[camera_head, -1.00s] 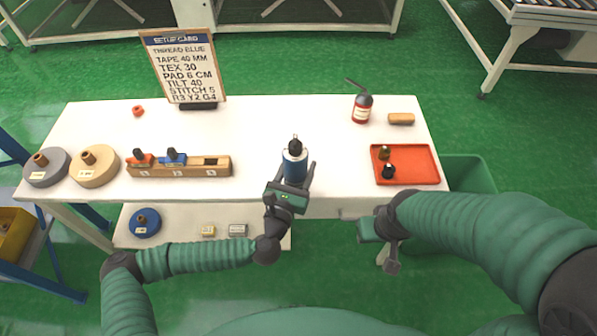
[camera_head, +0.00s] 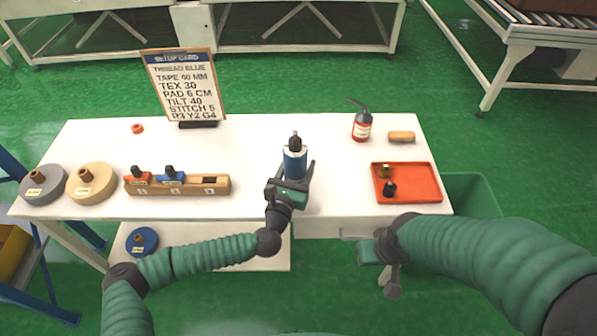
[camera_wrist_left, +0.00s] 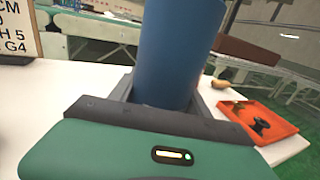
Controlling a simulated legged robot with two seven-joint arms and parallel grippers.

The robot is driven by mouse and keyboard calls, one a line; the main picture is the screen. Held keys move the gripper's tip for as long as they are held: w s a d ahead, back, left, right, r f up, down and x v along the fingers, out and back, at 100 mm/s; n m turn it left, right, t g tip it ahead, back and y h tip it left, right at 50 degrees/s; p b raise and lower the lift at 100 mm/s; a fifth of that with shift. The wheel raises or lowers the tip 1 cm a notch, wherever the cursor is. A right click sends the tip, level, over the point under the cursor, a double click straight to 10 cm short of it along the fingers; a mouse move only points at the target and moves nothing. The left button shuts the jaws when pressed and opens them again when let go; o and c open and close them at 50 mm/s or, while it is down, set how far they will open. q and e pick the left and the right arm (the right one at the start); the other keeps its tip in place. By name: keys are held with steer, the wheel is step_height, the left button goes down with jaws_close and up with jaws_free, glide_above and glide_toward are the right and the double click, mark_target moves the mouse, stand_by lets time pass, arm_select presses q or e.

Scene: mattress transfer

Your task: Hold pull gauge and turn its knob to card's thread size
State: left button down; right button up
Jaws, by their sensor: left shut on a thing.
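The pull gauge (camera_head: 294,160) is a blue cylinder with a pale band and a black knob (camera_head: 294,141) on top. The setup card (camera_head: 186,86) stands at the back left and reads thread blue, tape 40 mm, TEX 30 and more lines. My right gripper (camera_head: 378,270) hangs in front of the table, away from the gauge; its finger opening is unclear.
Grey (camera_head: 58,180) and tan (camera_head: 105,172) discs lie at the left.

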arm_select(q)
steer(key=shift+w+d+r+b, duration=0.15)
steer(key=shift+w+b, duration=0.9)
steer(key=shift+w, duration=1.65)
steer(key=shift+f, duration=0.2)
steer(key=shift+f+b, duration=1.3)
steer(key=shift+b, duration=0.1)
steer(key=shift+f+b, duration=0.35)
steer(key=shift+f+b, duration=0.6)
